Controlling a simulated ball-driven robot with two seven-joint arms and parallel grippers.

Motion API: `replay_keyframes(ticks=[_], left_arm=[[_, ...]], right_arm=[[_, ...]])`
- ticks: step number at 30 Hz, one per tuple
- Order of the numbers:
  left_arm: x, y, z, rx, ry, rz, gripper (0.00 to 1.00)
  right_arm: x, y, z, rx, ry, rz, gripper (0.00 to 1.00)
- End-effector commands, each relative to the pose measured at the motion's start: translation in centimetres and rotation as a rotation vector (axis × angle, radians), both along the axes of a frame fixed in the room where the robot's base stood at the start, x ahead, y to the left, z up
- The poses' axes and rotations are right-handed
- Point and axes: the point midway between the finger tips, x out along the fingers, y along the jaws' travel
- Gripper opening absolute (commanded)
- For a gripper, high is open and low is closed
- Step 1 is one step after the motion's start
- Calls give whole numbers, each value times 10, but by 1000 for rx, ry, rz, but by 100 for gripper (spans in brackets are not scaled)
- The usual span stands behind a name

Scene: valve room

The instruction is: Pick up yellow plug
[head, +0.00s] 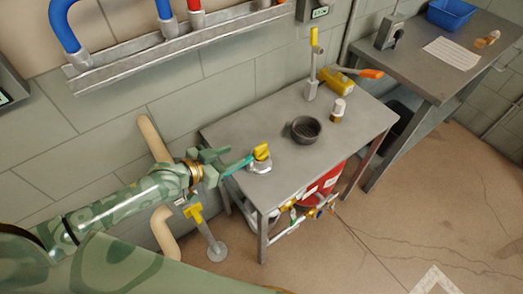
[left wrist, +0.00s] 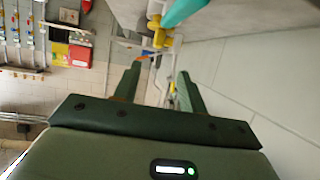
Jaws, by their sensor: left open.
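A yellow piece (head: 262,152), likely the yellow plug, sits on a pale round base at the left front of the grey metal table (head: 280,180). A teal bar (head: 238,165) reaches from it toward my left gripper. My left gripper (head: 215,166) is open, just left of the table's edge and the teal bar's end, with no object visible between its fingers. In the left wrist view, its fingers (left wrist: 160,82) stand apart. The teal bar (left wrist: 185,10) and a yellow piece (left wrist: 160,38) appear beyond them at the top. My right gripper is not in view.
A dark bowl (head: 306,129), a small white-topped bottle (head: 338,109), a yellow tool with an orange end (head: 336,82) and an upright valve post (head: 312,70) stand on the table. A yellow-handled floor valve (head: 194,212) and a beige pipe (head: 165,235) are below my gripper.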

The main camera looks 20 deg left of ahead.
Motion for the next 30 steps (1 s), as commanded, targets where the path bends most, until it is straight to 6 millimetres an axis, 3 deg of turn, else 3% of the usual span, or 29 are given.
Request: replay_keyframes(ticks=[4, 14, 21, 30], left_arm=[[29, -19, -16, -1, -2, 0, 42], [57, -38, -29, 1, -1, -2, 42], [84, -60, -45, 2, -1, -1, 42], [89, -63, -45, 3, -1, -1, 42]], right_arm=[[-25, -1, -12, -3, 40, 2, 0], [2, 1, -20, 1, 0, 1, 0], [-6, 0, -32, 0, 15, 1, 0], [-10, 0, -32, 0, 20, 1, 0]])
